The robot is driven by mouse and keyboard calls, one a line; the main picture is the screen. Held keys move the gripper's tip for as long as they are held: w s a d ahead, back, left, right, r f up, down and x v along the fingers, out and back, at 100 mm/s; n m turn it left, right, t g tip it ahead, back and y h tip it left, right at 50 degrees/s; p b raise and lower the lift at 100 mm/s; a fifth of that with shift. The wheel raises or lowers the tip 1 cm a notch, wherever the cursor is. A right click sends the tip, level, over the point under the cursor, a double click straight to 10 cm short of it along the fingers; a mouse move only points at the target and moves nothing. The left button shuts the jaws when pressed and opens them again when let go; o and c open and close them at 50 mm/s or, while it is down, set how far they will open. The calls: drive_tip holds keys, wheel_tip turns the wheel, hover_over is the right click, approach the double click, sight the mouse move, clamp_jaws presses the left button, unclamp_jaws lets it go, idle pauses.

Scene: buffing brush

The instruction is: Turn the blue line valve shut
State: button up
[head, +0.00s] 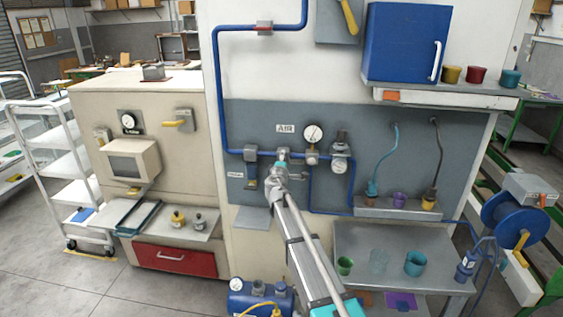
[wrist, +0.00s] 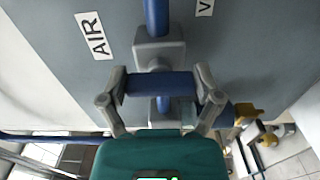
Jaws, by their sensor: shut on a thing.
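The blue line (head: 262,153) runs along the grey wall panel, below the AIR label (head: 285,128). A grey valve body (wrist: 158,50) sits on this line; in the wrist view the blue pipe (wrist: 157,14) enters it from above. The blue valve handle (wrist: 160,84) lies across the pipe's direction, in front of the body. My gripper (head: 282,165) is at the valve, and its two grey fingers (wrist: 160,88) are shut on the handle's two ends. In the head view my gripper and wrist hide the handle and part of the valve.
A pressure gauge (head: 313,133) and a regulator (head: 340,163) sit close right. A shelf with cups (head: 415,263) is lower right, and a blue compressor tank (head: 258,300) stands below.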

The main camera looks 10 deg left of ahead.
drive_tip(key=o, duration=0.9)
drive_tip(key=shift+s+a, duration=0.15)
drive_tip(key=shift+s, duration=5.85)
